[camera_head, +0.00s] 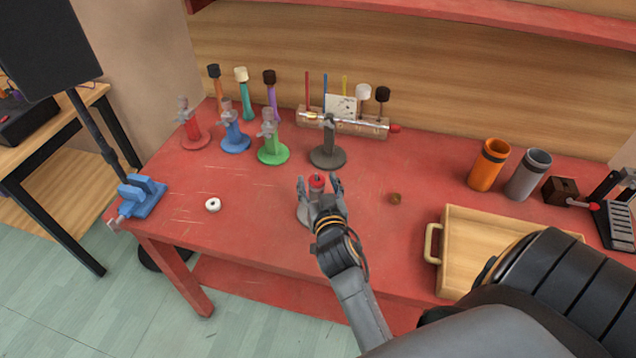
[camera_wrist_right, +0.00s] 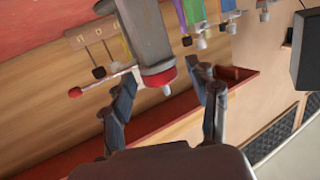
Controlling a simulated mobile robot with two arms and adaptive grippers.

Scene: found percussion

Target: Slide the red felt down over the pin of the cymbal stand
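The grey cymbal stand (camera_head: 303,213) stands on the red table, partly hidden behind my right gripper. The red felt (camera_head: 317,181) is at its top. In the right wrist view the red felt (camera_wrist_right: 160,77) sits around the pin at the end of the grey stand (camera_wrist_right: 143,30), and a pale pin tip (camera_wrist_right: 166,91) sticks out past it. My right gripper (camera_head: 319,184) is open, its fingers apart on either side of the felt; the wrist view shows a gap between fingers and felt. My left gripper is not in view.
Red (camera_head: 194,138), blue (camera_head: 235,142), green (camera_head: 272,154) and dark (camera_head: 327,157) stands are behind. A white ring (camera_head: 207,206) and a small brown piece (camera_head: 395,198) lie on the table. A wooden tray (camera_head: 433,243), orange cup (camera_head: 487,170) and grey cup (camera_head: 526,180) are right.

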